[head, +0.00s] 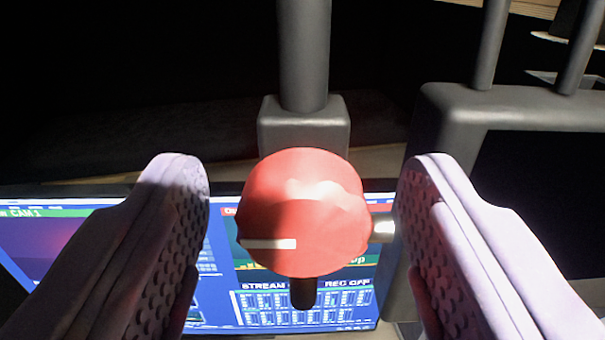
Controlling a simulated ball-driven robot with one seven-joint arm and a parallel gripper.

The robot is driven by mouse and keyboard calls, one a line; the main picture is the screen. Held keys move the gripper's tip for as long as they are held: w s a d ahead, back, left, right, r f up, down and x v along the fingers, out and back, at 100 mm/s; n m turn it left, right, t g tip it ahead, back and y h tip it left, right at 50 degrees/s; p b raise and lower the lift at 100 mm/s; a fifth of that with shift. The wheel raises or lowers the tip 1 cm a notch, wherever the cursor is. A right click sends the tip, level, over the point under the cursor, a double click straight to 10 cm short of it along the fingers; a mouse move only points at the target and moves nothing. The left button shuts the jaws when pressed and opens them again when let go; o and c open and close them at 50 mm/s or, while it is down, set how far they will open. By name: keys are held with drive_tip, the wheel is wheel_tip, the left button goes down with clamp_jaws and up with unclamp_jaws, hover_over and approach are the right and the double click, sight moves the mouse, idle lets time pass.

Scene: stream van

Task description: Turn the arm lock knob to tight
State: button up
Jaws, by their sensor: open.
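The arm lock knob (312,215) is red with a scalloped edge and faces me in the middle of the head view. A white pointer line on its face lies level and points left. My gripper (300,205) is open, with one pale purple finger on each side of the knob. A dark grey block with a post (304,125) stands above and behind the knob. Any tight or loose marks are not in view.
A lit screen (100,240) showing a streaming display lies below and behind the knob. A short metal pin (383,230) sticks out right of the knob, close to the right finger. A dark grey frame with rods (450,105) stands at the right.

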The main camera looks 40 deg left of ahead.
drive_tip(key=c, duration=1)
drive_tip(key=shift+c, duration=0.2)
drive_tip(key=shift+m, duration=0.3)
drive_tip(key=m, duration=0.4)
drive_tip(key=shift+w+d+m+b, duration=0.1)
drive_tip(key=shift+m+b, duration=0.2)
drive_tip(key=shift+b, duration=0.05)
drive_tip(key=m, duration=0.4)
drive_tip(key=shift+f+m, duration=0.1)
drive_tip(key=shift+m, duration=0.2)
drive_tip(key=m+b, duration=0.1)
drive_tip(key=m, duration=0.3)
drive_tip(key=shift+d+f, duration=0.1)
drive_tip(key=shift+f, duration=0.05)
drive_tip(key=shift+m+b, duration=1)
drive_tip(key=shift+m, duration=1)
